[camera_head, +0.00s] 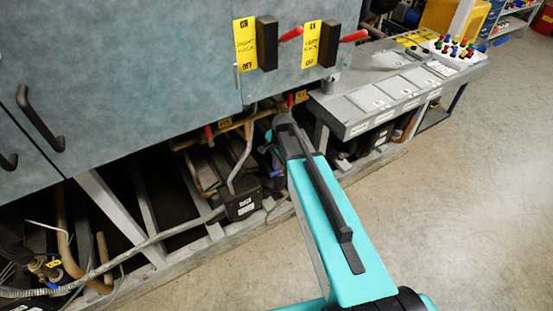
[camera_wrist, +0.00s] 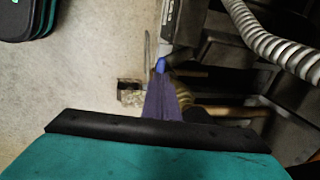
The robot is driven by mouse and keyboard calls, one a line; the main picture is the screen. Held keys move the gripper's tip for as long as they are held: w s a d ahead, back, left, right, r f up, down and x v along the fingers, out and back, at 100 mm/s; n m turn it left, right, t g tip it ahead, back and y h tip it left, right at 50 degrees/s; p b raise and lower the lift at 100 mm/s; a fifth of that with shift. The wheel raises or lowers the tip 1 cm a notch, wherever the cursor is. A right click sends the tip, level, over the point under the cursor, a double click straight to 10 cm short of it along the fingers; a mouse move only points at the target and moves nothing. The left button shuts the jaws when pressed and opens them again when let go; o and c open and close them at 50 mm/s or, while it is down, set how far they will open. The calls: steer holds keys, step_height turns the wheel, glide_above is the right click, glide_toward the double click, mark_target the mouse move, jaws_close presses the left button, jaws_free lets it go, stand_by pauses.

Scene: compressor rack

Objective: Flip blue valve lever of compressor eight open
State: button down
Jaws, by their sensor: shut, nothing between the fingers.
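The blue valve lever (camera_wrist: 160,64) shows as a small bright blue piece in the wrist view, right at the tip of my gripper (camera_wrist: 161,80). The purple fingers are shut together and hold nothing. I cannot tell if they touch the lever. In the head view, a small blue spot (camera_head: 277,173) low under the rack appears to be the lever, just below my gripper (camera_head: 274,158), which is mostly hidden behind my arm. The lever's pivot and its open or closed position cannot be made out.
A black compressor (camera_head: 241,205) sits left of my gripper in the head view. Copper pipes and a red lever (camera_head: 208,131) are above it. A ribbed hose (camera_wrist: 275,45) crosses the upper right of the wrist view. A grey control desk (camera_head: 400,85) stands at right; the floor is open.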

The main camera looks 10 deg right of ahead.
mark_target(275, 173)
steer(key=shift+w+a+f+p, duration=0.1)
steer(key=shift+w+f+p, duration=0.1)
steer(key=shift+f, duration=0.55)
steer(key=shift+w+f+p, duration=0.1)
steer(key=shift+f+p, duration=0.05)
steer(key=shift+f, duration=0.55)
steer(key=shift+w+a+f+p, duration=0.1)
steer(key=shift+f+p, duration=0.1)
steer(key=shift+f, duration=0.55)
steer(key=shift+d+f, duration=0.1)
steer(key=shift+d, duration=0.15)
steer(key=shift+b, duration=0.4)
